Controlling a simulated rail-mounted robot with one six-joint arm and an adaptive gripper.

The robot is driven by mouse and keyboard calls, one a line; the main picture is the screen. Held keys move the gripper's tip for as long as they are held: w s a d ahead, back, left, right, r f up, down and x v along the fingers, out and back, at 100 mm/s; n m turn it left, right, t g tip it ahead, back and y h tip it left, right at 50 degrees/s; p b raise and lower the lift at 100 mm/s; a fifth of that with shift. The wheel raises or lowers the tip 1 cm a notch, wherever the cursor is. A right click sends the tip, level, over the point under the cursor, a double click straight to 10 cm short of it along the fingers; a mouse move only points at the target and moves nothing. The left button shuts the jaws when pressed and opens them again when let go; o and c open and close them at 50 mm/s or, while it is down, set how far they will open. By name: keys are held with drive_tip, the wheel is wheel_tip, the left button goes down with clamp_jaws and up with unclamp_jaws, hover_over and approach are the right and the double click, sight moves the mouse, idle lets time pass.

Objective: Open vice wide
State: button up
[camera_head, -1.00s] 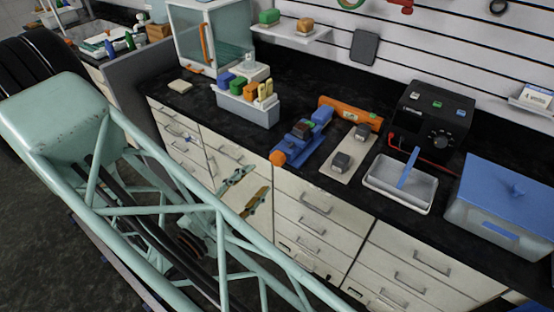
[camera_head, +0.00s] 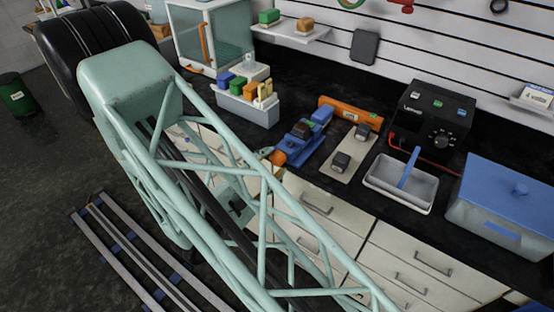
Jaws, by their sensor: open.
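The blue vice (camera_head: 315,122) lies on the dark worktop near its front edge, with an orange round knob (camera_head: 278,158) at its near end. A small dark block sits at the middle of the vice; whether it is clamped cannot be told. My gripper (camera_head: 262,158) is mostly hidden behind my own pale green lattice arm. A small part of it shows just left of the knob, near the worktop edge. It is open; contact with the knob cannot be told.
A grey bin with coloured blocks (camera_head: 248,112) stands left of the vice. An orange bar (camera_head: 350,113) and a pale plate with dark blocks (camera_head: 340,160) lie right of it. Farther right are a grey tray (camera_head: 400,200), a black power unit (camera_head: 435,118) and a blue-lidded box (camera_head: 510,205).

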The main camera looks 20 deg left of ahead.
drive_tip(key=shift+x, duration=1.4)
drive_tip(key=shift+c, duration=0.5)
drive_tip(key=c, duration=0.8)
